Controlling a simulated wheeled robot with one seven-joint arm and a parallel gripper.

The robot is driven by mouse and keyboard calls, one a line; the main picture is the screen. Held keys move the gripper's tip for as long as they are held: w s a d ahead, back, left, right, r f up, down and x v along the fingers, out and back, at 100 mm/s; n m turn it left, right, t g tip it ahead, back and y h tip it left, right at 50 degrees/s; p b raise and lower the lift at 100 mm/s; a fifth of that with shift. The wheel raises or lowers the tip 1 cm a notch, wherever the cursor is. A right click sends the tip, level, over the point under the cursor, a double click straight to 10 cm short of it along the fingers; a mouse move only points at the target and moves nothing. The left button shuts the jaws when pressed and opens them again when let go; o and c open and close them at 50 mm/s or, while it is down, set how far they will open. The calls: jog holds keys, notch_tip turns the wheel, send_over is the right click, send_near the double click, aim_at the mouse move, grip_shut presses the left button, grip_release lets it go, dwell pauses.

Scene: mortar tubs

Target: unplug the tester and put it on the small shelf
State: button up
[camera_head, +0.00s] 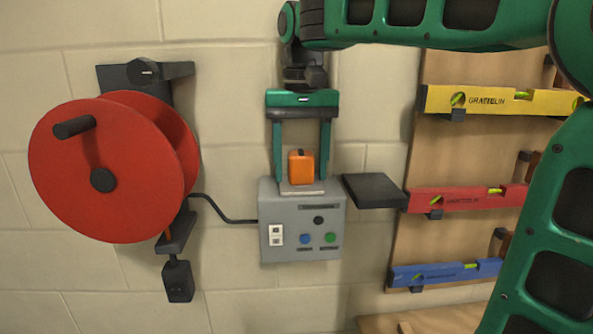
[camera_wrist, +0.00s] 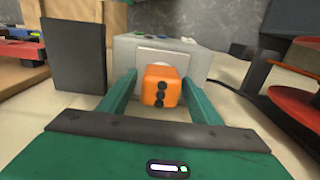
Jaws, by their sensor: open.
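The tester is an orange block (camera_head: 301,167) on the top of a grey control box (camera_head: 302,243) on the wall. It sits at a pale socket plate (camera_head: 302,188); its plug end is hidden. In the wrist view the tester (camera_wrist: 160,85) shows three dark dots on its near face. My gripper (camera_head: 301,176) is open above the box, with one green finger on each side of the tester and gaps between. The wrist view also shows the fingers apart around it. The small shelf (camera_head: 373,190) is a dark, empty plate just right of the box.
A red cable reel (camera_head: 105,165) hangs on the left, its black cable (camera_head: 225,215) running to the box. A wooden board on the right holds yellow (camera_head: 500,101), red (camera_head: 465,198) and blue (camera_head: 440,273) spirit levels, close beside the shelf. Bare wall lies below the box.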

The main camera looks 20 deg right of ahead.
aim_at(301, 152)
grip_shut()
jog(key=shift+r, duration=3.05)
